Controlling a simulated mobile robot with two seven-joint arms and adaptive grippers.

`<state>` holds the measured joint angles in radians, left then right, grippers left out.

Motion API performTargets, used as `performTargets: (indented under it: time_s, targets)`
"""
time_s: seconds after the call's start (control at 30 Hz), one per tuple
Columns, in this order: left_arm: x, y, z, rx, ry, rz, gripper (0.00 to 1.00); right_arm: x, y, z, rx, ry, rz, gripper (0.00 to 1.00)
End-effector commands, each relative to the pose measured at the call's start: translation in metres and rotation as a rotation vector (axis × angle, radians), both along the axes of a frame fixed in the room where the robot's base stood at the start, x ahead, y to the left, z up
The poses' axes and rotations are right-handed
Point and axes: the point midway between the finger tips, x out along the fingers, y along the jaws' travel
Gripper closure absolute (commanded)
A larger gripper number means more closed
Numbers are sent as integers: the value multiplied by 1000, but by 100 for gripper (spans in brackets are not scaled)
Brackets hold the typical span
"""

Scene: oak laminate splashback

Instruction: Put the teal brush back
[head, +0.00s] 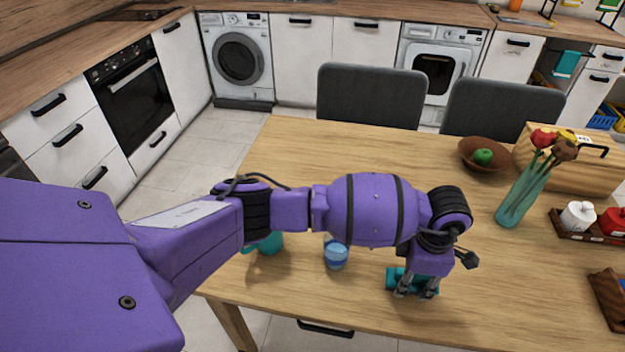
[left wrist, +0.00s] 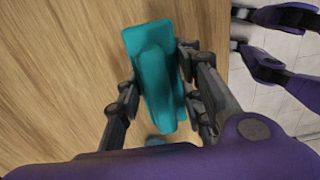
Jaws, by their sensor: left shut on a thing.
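The teal brush (head: 399,276) is on or just above the wooden table (head: 300,150), near its front edge. My left gripper (head: 416,292) is over it, pointing down, with its fingers shut on it. In the left wrist view the teal brush (left wrist: 152,60) lies lengthwise between the two fingers of my left gripper (left wrist: 158,82). I cannot tell if it touches the table.
A blue glass (head: 336,257) and a teal vessel (head: 268,244), partly hidden by my arm, stand left of the brush. A flower vase (head: 516,203), brown bowl (head: 477,163) and wooden box (head: 572,165) stand at the right. The table's middle, behind my arm, is clear.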

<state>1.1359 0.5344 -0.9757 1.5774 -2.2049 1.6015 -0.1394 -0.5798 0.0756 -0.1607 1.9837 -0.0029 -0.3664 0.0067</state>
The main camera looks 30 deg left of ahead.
Motion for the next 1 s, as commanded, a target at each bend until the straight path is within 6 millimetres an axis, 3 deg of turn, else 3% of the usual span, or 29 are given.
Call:
performTargets:
  time_s: [0.13,0.53,0.57,0.67,1.0]
  targets:
    - [-2,-1,-23,1,4,-1,94,0,0,-1,-1,0,0,60]
    - [-1,-1,-29,1,1,-2,94,-1,-2,-3,-4,3,3,60]
    - [-2,0,-29,1,1,-2,63,-1,-2,-2,-4,2,3,60]
    - [-1,0,-28,1,0,-2,50,-1,-2,-2,-5,1,4,60]
    - [-1,-1,-26,0,-1,-2,47,0,-2,-1,-5,-1,4,60]
